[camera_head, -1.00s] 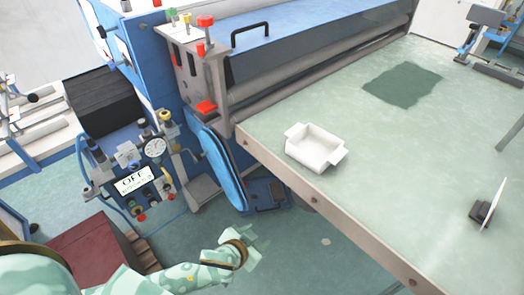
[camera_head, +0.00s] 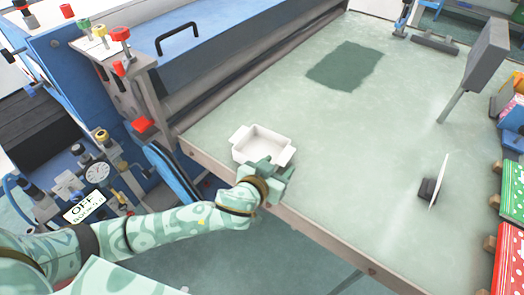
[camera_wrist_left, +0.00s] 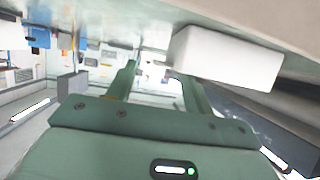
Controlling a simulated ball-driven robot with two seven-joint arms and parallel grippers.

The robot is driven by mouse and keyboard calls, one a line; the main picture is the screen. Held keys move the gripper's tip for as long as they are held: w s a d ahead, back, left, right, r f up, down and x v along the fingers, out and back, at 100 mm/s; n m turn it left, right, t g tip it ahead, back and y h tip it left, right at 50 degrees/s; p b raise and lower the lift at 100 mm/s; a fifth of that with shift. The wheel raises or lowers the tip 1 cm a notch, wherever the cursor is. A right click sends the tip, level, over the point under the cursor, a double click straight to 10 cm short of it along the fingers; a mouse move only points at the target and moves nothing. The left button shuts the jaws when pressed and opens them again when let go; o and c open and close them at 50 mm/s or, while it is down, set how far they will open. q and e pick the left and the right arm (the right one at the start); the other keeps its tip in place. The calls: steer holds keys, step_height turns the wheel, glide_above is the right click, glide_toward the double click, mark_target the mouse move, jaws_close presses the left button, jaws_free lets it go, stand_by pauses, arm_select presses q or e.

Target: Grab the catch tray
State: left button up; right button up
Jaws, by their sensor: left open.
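The catch tray (camera_head: 262,143) is a small white open box with a tab at each end. It sits on the pale green table top near its front left edge. My left gripper (camera_head: 279,168) is at the table edge, just in front of the tray's near side, and overlaps it in the head view. In the left wrist view, the left gripper (camera_wrist_left: 155,78) has its two fingers apart with nothing seen between them. The white tray (camera_wrist_left: 225,58) shows there beyond and beside one finger. Whether finger and tray touch is not clear. My right gripper is not in view.
The table top (camera_head: 330,190) is mostly clear. A dark green patch (camera_head: 345,66) lies farther back. A small dark stand with a thin white plate (camera_head: 430,188) stands to the right. The blue machine (camera_head: 220,35) with rollers borders the table's left side.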

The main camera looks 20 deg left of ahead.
mark_target(283, 158)
arm_select(q)
steer(key=x, duration=0.5)
steer(key=shift+a+b, duration=0.2)
steer(key=shift+b, duration=0.15)
steer(key=shift+r, duration=0.1)
steer(key=shift+s, duration=0.1)
steer(key=shift+c, duration=0.3)
jaws_close()
steer(key=shift+r, duration=0.1)
